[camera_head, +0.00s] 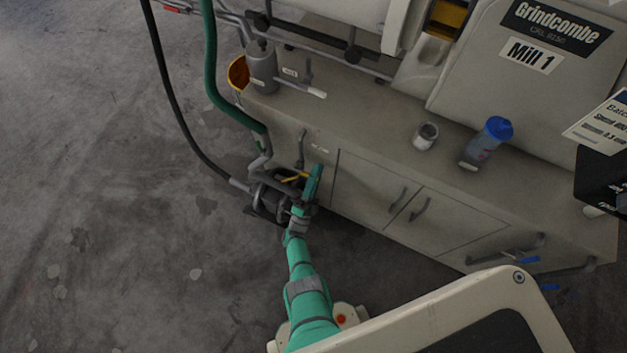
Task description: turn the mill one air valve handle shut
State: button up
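The mill, labelled "Mill 1" (532,55), stands on a pale grey base cabinet. At the cabinet's left end, a yellow valve handle (292,178) shows beside grey pipework, and it looks like the air valve handle. It is small and partly covered. My teal arm reaches up from the bottom of the view to this spot. My gripper (272,199) is dark grey and sits close by the yellow handle, just below and left of it. Whether they touch cannot be made out. The fingers blend with the dark pipes, so their opening is unclear.
A black hose (172,100) and a green hose (213,85) come down near the valve. A grey canister (262,68), a small tin (425,136) and a blue-capped bottle (484,145) stand on the cabinet top. Floor at left is clear.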

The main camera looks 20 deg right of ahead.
jog(key=shift+v, duration=2.65)
